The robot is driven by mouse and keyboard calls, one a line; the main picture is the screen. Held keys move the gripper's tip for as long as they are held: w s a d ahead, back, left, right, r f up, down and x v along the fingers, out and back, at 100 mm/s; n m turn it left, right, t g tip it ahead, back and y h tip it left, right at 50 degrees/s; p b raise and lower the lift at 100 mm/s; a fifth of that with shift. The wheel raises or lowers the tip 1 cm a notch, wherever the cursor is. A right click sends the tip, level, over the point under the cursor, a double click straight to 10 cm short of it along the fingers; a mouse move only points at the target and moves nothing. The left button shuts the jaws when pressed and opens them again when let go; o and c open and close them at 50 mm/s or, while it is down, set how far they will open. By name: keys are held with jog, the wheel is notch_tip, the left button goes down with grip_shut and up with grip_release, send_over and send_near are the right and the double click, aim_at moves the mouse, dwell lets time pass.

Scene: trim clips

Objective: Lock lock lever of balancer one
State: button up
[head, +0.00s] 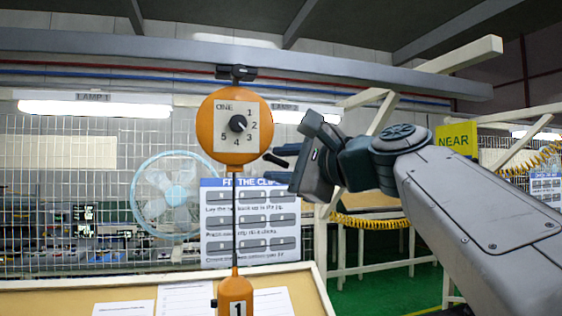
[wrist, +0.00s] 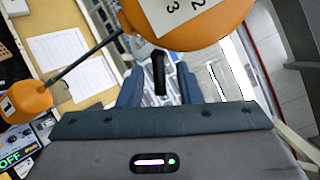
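Balancer one (head: 234,128) is a round orange housing with a plate reading ONE and a dial numbered around it; its pointer (head: 238,123) sits on the plate. A black lock lever (head: 273,159) sticks out at the housing's lower right. It also shows in the wrist view (wrist: 158,72), below the orange housing (wrist: 190,22). My gripper (head: 292,152) is just right of the housing. It is open, with its blue fingers on either side of the lever and gaps visible on both sides in the wrist view (wrist: 158,92).
A cord (head: 235,215) hangs from the balancer to an orange block marked 1 (head: 235,293) over a tan bench (head: 70,298) with papers. A blue fan (head: 168,193) and an instruction sign (head: 250,222) stand behind. A rail (head: 150,50) runs overhead.

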grip_shut()
jog(key=shift+r+n+p, duration=0.25)
jog(key=shift+n+p, duration=0.1)
jog(key=shift+n, duration=0.05)
jog(key=shift+n+g+h+p, duration=0.3)
jog(key=shift+n+h, duration=0.1)
jog(key=shift+n, duration=0.1)
grip_release()
jog(key=shift+s+d, duration=0.1)
jog(key=shift+d, duration=0.05)
